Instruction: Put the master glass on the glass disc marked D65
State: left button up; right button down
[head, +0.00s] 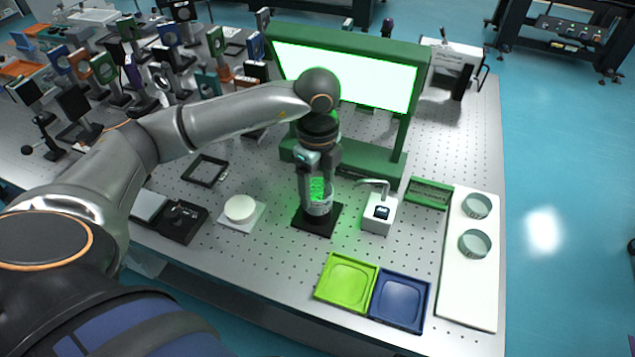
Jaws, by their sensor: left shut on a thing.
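My left gripper (318,182) points down over a black square plate (313,222) near the middle of the table. It is shut on a clear glass with green marks (320,206), which looks like the master glass. The glass is upright, its lower part just above or on the plate; I cannot tell which. No D65 marking is readable. A round white disc (239,208) lies on a pale square at the left. Two grey-green round pieces, a far one (477,206) and a near one (475,243), sit on a white board at the right. My right gripper is not in view.
A green-framed lit panel (345,77) stands behind the gripper. A small white device (379,213) is close on its right. A lime tray (347,283) and a blue tray (400,299) lie in front. The white board (466,292) has bare room. Optical mounts crowd the back left.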

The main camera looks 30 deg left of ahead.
aim_at(318, 189)
pick_arm(q)
jog(key=shift+f, duration=0.15)
jog(key=o, duration=1.5)
jog(key=shift+c, duration=0.2)
jog(key=shift+r, duration=0.35)
notch_tip(318, 189, up, 12)
